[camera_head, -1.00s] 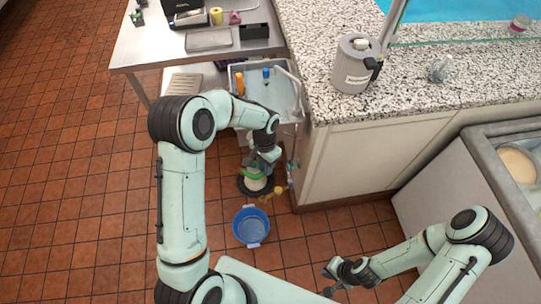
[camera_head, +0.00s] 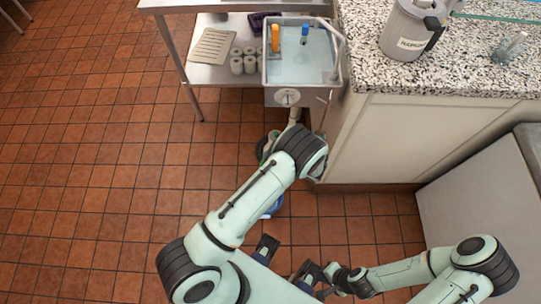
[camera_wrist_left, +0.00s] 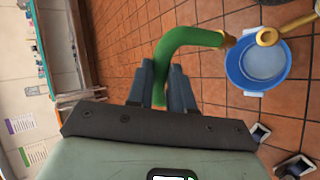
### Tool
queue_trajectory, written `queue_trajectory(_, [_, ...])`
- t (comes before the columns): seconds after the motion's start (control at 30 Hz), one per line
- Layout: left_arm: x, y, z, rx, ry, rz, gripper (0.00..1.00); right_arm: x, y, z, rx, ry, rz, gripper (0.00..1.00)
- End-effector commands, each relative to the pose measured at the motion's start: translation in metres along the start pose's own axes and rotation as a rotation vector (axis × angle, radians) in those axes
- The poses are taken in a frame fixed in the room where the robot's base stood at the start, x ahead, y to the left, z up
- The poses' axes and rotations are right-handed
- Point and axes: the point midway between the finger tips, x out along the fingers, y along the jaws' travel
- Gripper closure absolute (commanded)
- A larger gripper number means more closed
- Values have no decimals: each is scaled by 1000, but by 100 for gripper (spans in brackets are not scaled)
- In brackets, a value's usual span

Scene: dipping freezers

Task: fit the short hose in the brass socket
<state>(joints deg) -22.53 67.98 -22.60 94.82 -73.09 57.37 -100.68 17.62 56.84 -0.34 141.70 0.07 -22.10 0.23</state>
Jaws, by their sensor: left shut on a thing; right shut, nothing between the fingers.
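In the left wrist view my left gripper (camera_wrist_left: 160,88) is shut on a short green hose (camera_wrist_left: 188,38). The hose bends over to the right and ends in a brass-coloured tip. The brass socket (camera_wrist_left: 268,37), a yellow ring-shaped opening on a pipe, lies right of that tip with a visible gap between them. In the head view my left arm hides its own gripper, the hose and the socket. My right gripper (camera_head: 333,272) is shut and empty, low in the head view.
A blue bucket (camera_wrist_left: 240,75) stands on the tiled floor below the socket. A sink (camera_head: 278,95) with orange and blue items is beyond my left arm. The counter cabinet (camera_head: 370,140) stands to the right. Open floor lies to the left.

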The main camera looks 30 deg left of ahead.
Motion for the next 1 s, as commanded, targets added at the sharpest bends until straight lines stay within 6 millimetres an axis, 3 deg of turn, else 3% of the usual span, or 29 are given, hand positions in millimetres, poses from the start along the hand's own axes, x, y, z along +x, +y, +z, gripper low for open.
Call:
queue_trajectory(0.1, [7, -18, 3, 136, -175, 54, 100, 10, 4, 1, 1, -3, 1, 100])
queue_trajectory(0.33, [10, -35, 10, 248, -365, 105, 100, 17, 7, 1, 2, -6, 2, 100])
queue_trajectory(1.0, [14, -43, 11, 263, -398, 104, 100, 22, 8, 1, 2, -5, 2, 100])
